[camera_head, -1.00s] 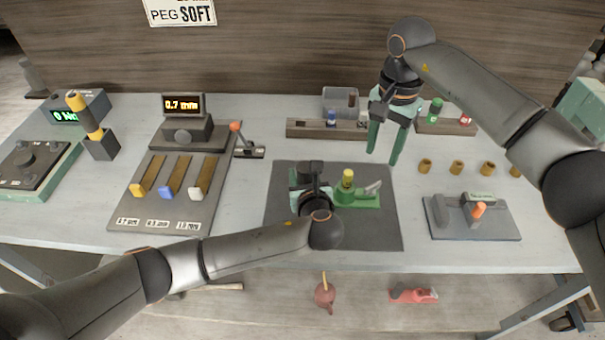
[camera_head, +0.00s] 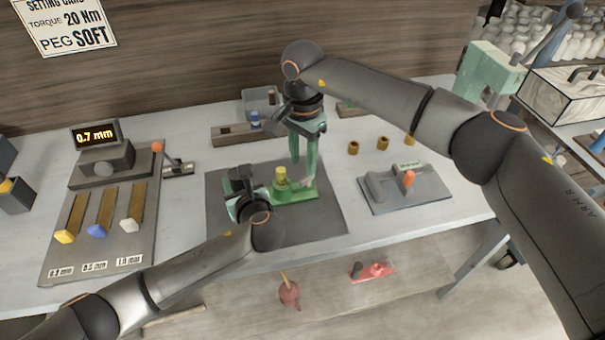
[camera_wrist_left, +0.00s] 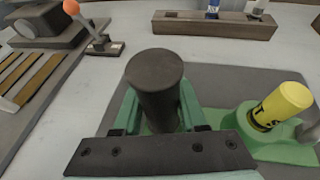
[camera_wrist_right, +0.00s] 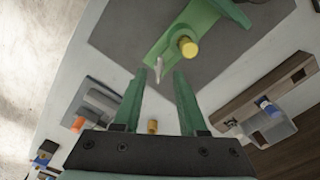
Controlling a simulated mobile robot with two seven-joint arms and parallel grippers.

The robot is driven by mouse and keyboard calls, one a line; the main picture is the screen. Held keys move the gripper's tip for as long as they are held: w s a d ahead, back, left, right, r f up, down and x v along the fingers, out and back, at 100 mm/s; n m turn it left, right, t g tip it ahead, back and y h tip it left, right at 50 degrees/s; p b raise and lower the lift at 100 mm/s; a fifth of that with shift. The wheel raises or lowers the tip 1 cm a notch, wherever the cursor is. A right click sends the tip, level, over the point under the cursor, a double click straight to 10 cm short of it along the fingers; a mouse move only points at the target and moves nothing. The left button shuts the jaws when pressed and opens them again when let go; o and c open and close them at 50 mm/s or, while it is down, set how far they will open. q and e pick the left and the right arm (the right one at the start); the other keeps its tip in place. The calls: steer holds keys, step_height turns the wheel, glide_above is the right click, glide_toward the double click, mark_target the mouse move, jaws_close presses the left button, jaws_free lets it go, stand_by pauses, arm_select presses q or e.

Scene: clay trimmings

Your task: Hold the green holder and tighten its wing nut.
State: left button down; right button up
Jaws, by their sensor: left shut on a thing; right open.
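The green holder (camera_head: 292,196) lies on the dark mat (camera_head: 325,215), with a yellow peg (camera_head: 281,172) upright in it. The peg, with dark lettering, also shows in the left wrist view (camera_wrist_left: 281,106). My left gripper (camera_head: 238,188) is shut on a dark upright cylinder (camera_wrist_left: 155,82) at the holder's left end. My right gripper (camera_head: 305,182) is open and points down at the holder's right end. In the right wrist view, a pale grey piece (camera_wrist_right: 158,68), apparently the wing nut, shows just beyond and between the open fingers, not gripped.
A grey plate with an orange-tipped lever (camera_head: 409,179) lies to the right. Several brown bushings (camera_head: 383,143) stand behind it. A wooden rack (camera_head: 235,133) and grey bin lie at the back. A gauge board (camera_head: 118,215) and a 0.7 mm display (camera_head: 95,136) are at left.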

mark_target(303, 180)
step_height(303, 180, down, 5)
steer(key=shift+f, duration=0.15)
jaws_close()
stand_by(0.4)
